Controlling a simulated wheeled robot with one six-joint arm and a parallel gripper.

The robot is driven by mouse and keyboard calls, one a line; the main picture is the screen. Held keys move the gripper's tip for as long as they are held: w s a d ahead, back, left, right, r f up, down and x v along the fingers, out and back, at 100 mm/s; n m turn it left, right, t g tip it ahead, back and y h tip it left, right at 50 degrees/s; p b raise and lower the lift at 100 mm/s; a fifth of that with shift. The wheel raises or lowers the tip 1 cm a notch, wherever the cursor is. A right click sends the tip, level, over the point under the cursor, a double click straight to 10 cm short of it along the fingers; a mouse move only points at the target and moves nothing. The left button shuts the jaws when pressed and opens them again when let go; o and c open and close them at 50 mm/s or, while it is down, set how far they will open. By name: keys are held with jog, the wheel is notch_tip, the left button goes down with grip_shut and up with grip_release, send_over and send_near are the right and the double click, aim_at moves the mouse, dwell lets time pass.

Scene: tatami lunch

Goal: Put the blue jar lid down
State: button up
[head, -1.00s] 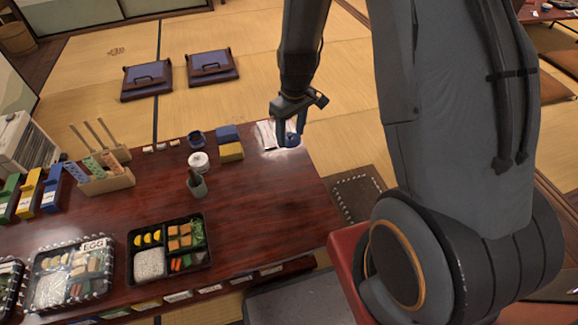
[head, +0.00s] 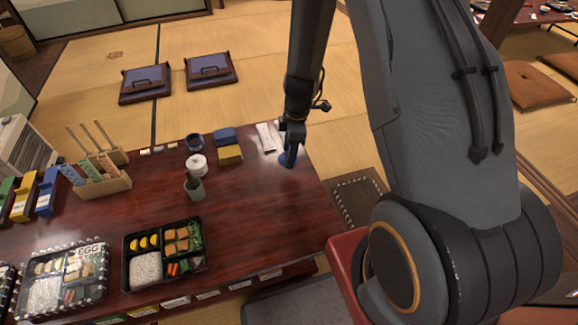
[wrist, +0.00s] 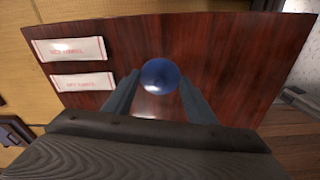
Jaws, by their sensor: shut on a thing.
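The blue jar lid (head: 286,159) is a small round blue disc near the right end of the dark red wooden table (head: 262,215). It also shows in the wrist view (wrist: 160,75), face on, between my two finger tips. My gripper (head: 290,154) points down over that end of the table and is shut on the lid; its fingers also show in the wrist view (wrist: 157,92). The lid is at or very close to the tabletop; I cannot tell whether it touches. The fingers hide part of it in the head view.
Two white towel packets (wrist: 70,49) lie beside the lid. Yellow and blue boxes (head: 230,154), a white lidded jar (head: 196,164) and a grey-green cup (head: 195,188) stand further left. A bento box (head: 163,254) is at the front. Bare tabletop lies around the lid.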

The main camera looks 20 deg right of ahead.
jog(key=shift+f+b, duration=0.55)
jog(key=shift+f, duration=2.2)
jog(key=shift+f, duration=0.1)
jog(key=o, duration=1)
jog(key=shift+o, duration=0.2)
jog(key=r+p, duration=0.1)
jog(key=r, duration=0.3)
jog(key=d+r, duration=0.1)
jog(key=r, duration=0.3)
jog(key=r+p, duration=0.1)
jog(key=r, duration=0.3)
jog(key=shift+s+d+p, duration=0.15)
jog(key=shift+p, duration=0.15)
jog(key=s+a+r+m, duration=0.3)
jog(key=a+r, duration=0.3)
jog(key=r, duration=0.4)
jog(key=s+a+r+m, duration=0.2)
jog(key=s+r+m, duration=0.2)
jog(key=s+r, duration=0.4)
jog(key=s+a+r+m, duration=0.3)
jog(key=s+r+m, duration=0.2)
jog(key=s+r, duration=0.4)
jog(key=s, duration=0.4)
jog(key=shift+s+a+h, duration=0.35)
jog(key=shift+s+h, duration=0.05)
